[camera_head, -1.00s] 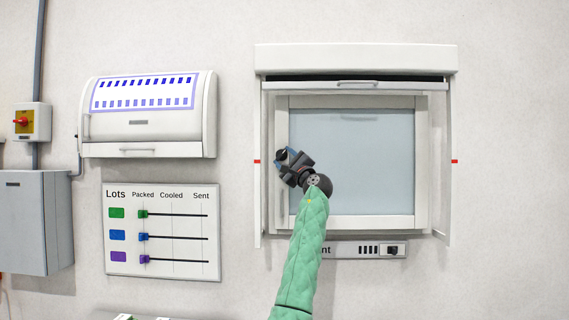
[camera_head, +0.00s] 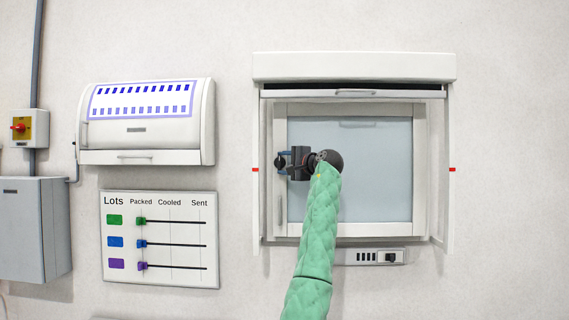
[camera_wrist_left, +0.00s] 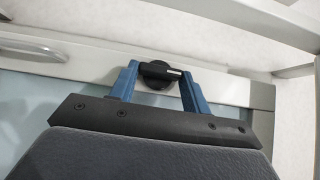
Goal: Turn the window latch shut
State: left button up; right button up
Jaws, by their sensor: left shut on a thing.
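The window latch (camera_wrist_left: 155,74) is a round black knob with a bar and a white mark on the bar's right end, on the window's pale frame in the left wrist view. My left gripper (camera_wrist_left: 162,80) has its two blue fingers on either side of the knob and is shut on it. In the head view my left gripper (camera_head: 281,162) is at the window's left frame, roughly level, and the latch there is largely hidden by it. The window (camera_head: 370,185) has a pale blue pane in a white frame. My right gripper is not in view.
A white hood (camera_head: 355,67) with a handled panel (camera_head: 355,93) is above the window, with side panels (camera_head: 440,180) flanking it. A small switch strip (camera_head: 375,257) is below. To the left are a white cabinet (camera_head: 140,135) and a Lots board (camera_head: 160,240).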

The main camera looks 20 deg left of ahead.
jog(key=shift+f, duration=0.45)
pick_arm(q)
jog(key=o, duration=1)
jog(key=shift+s+d, duration=0.1)
jog(key=shift+d, duration=0.05)
jog(key=b+v, duration=0.2)
jog(key=v, duration=0.5)
jog(key=shift+d, duration=0.2)
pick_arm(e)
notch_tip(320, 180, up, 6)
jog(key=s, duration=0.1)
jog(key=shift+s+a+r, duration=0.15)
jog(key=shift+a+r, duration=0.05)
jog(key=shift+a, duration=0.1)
pick_arm(q)
jog(key=shift+n, duration=0.4)
